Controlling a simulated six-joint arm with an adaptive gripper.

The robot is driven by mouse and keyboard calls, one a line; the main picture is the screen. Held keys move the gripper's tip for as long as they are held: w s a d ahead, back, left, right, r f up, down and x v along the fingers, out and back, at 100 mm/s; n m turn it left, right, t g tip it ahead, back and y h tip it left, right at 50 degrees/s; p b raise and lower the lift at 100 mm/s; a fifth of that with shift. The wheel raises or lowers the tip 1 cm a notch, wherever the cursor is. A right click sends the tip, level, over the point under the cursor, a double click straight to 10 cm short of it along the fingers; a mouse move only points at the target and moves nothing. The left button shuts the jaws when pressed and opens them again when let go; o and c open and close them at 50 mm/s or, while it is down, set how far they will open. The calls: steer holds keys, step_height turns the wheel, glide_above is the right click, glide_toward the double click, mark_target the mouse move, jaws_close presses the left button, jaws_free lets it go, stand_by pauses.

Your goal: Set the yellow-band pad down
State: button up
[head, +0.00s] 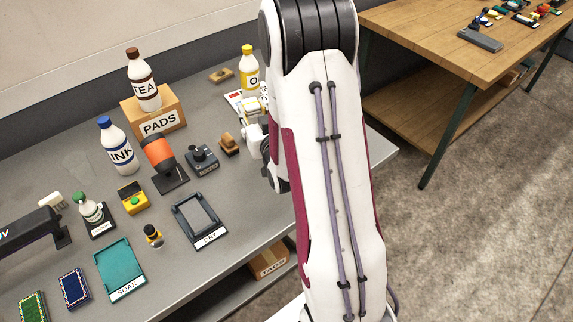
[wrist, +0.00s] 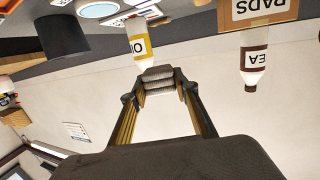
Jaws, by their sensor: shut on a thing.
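My gripper (wrist: 161,82) shows in the wrist view, its fingers drawn together at the tips. Between them is a small grey, ribbed thing (wrist: 160,86), taken as the yellow-band pad; no yellow band shows on it. It is held in the air, against a pale wall behind. In the head view my own arm hides the gripper's fingertips and the held thing. The wrist view appears upside down. The bottle with the yellow label (wrist: 139,44) is left of the fingertips, and the TEA bottle (wrist: 255,62) is to the right, both apart from the gripper.
On the grey table (head: 215,262) stand a dark DRY tray (head: 182,232), a teal SOAK tray (head: 112,274), the INK bottle (head: 119,150), the PADS box (head: 174,104) and an orange-and-black tool (head: 158,155). A bare strip lies right of the DRY tray.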

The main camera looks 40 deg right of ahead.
steer(key=s+d+f+y, duration=0.1)
steer(key=s+d+f, duration=0.4)
steer(key=s+d, duration=0.55)
steer(key=s+a+r+n+y, duration=0.1)
steer(key=a+r+n+y, duration=0.1)
steer(key=a, duration=0.5)
steer(key=shift+s+a+n+t+y, duration=0.3)
steer(key=shift+n+t+y, duration=0.1)
steer(key=shift+n+y, duration=0.4)
steer(key=shift+d+f, duration=0.1)
steer(key=shift+f, duration=2.75)
steer(key=shift+f, duration=1.85)
steer(key=shift+f, duration=0.2)
